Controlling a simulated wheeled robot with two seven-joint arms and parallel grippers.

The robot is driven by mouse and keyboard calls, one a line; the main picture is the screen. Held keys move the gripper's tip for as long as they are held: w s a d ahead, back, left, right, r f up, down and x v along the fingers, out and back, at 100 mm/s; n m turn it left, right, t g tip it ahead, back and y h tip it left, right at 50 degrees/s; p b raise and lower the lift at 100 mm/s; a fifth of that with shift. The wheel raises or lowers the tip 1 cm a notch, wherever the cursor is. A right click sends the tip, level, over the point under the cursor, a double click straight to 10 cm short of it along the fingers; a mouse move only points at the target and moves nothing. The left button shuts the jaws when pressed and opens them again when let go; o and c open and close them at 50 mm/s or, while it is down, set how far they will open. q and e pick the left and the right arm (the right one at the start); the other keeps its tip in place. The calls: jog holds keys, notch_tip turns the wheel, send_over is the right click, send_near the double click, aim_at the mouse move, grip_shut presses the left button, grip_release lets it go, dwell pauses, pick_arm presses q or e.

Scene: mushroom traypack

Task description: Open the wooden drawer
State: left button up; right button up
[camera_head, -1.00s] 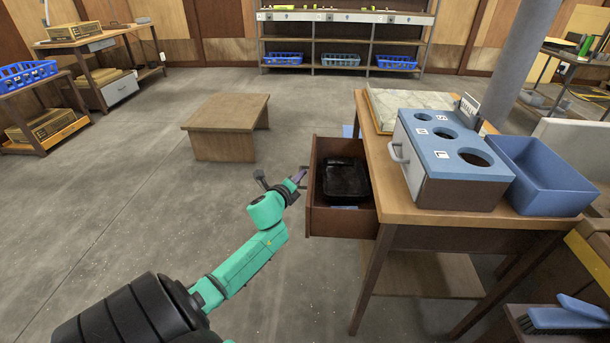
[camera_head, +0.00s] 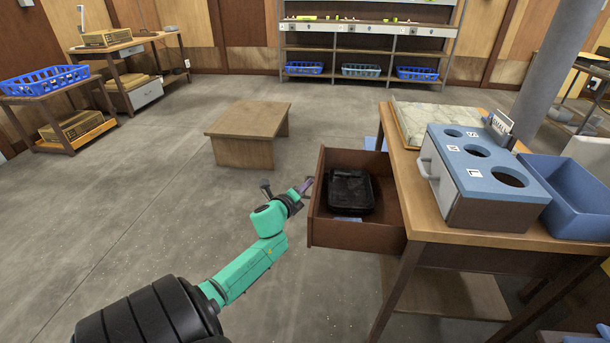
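The wooden drawer (camera_head: 356,232) is pulled out of the left side of the wooden table (camera_head: 428,220). A black tray-like item (camera_head: 350,190) lies inside it. My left gripper (camera_head: 304,187) is at the drawer's outer front panel, on its left side. Its fingers are small and partly hidden, so I cannot tell whether they are open or shut, or whether they touch a handle. The handle is not clearly visible. My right gripper is not in view.
On the table stand a blue-topped box with round holes (camera_head: 478,155), a blue bin (camera_head: 575,200) and a marbled board (camera_head: 440,118). A low wooden table (camera_head: 247,134) stands on the floor to the left. The floor around my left arm is clear.

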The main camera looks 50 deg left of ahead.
pick_arm(q)
jog(key=shift+r, duration=0.1)
